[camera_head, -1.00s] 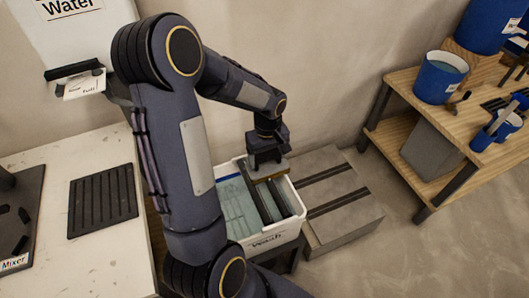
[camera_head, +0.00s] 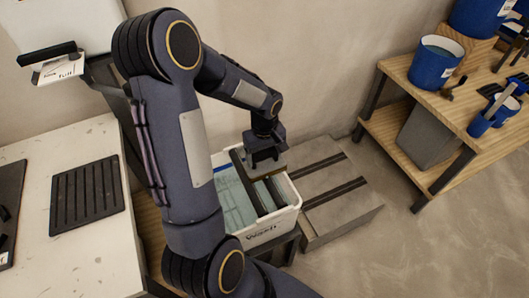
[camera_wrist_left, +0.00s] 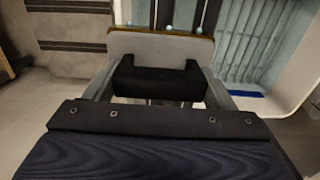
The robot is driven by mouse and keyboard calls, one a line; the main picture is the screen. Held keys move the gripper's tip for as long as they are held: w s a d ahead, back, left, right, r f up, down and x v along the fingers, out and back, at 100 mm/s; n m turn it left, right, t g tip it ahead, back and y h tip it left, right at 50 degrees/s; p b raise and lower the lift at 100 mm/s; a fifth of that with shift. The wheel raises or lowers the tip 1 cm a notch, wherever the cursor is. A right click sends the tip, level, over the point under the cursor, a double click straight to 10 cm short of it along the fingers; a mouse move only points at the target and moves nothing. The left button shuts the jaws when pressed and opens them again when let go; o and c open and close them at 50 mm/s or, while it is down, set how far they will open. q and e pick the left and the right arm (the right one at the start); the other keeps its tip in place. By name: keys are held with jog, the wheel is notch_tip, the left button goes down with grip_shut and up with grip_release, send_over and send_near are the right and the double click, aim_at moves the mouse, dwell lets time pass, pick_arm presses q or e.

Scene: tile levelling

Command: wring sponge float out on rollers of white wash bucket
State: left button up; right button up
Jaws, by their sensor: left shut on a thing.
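My left gripper (camera_head: 264,162) is over the white wash bucket (camera_head: 275,236) and shut on the dark handle (camera_wrist_left: 155,84) of the sponge float. The float's grey plate (camera_wrist_left: 160,46) has a thin brownish sponge edge along its far side in the left wrist view. It sits at or just above the dark rollers (camera_head: 266,198) on the bucket's right part. Whether the sponge touches the rollers cannot be told. Pale blue water (camera_head: 235,197) shows in the bucket's left part. The rollers also show beyond the float in the wrist view (camera_wrist_left: 184,13). My right gripper is not in view.
A grey block with dark strips (camera_head: 330,190) stands right beside the bucket. A wooden shelf (camera_head: 400,150) with blue buckets (camera_head: 436,62) is farther right. A white table (camera_head: 85,255) with a black ribbed mat (camera_head: 87,195) is at left. The wall is close behind.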

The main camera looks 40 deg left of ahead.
pick_arm(q)
jog(key=shift+f+b, duration=0.6)
dwell(0.3)
